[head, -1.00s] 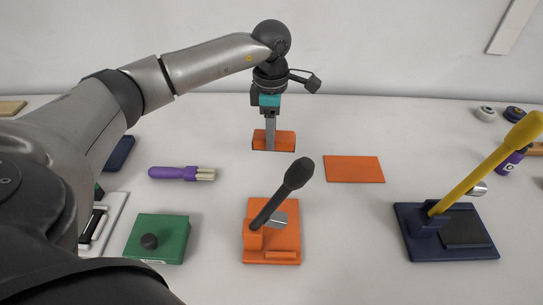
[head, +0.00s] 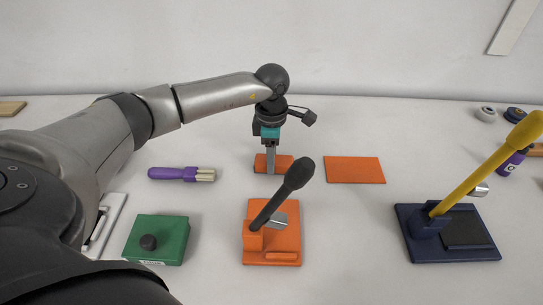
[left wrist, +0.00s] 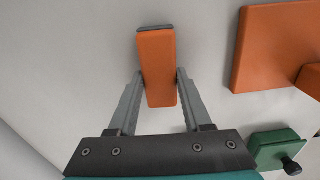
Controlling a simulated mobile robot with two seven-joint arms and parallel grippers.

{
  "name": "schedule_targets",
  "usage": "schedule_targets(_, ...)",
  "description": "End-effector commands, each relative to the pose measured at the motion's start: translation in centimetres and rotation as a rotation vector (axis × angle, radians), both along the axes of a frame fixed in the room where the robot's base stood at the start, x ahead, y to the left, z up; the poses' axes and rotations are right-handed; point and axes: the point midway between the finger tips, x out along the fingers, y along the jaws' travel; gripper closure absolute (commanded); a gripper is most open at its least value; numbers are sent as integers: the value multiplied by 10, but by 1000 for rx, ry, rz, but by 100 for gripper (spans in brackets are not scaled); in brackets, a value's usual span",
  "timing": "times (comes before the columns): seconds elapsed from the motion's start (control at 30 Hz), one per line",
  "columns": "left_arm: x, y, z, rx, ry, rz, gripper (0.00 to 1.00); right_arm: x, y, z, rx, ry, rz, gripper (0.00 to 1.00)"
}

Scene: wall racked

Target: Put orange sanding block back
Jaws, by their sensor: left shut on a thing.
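The orange sanding block (head: 260,162) is in my left gripper (head: 271,169), in the upper middle of the head view. In the left wrist view the block (left wrist: 158,68) lies between the two fingers (left wrist: 158,88), which are shut on it; a grey layer shows along its far end. I cannot tell whether the block touches the table. A flat orange rectangle (head: 355,170) lies to the right of the gripper. An orange base (head: 272,248) with a black-handled lever stands nearer to me. My right gripper is not in view.
A purple-handled brush (head: 180,174) lies left of the gripper. A green block with a black knob (head: 158,240) is at the front left. A dark blue base (head: 447,240) with a tall yellow lever stands at the right. The table between the orange rectangle and the blue base is clear.

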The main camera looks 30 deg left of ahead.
Motion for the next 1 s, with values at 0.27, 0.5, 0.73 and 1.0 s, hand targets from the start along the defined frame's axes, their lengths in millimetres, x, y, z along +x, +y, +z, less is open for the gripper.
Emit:
schedule_targets(0.27,0,0,-2,0,0,1,27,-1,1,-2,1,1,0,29)
schedule_targets(0.5,0,0,-2,0,0,1,21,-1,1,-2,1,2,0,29)
schedule_targets(0.73,1,0,9,0,-2,0,21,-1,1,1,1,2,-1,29)
schedule_targets(1.0,-3,-8,69,0,-6,0,21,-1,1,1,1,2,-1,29)
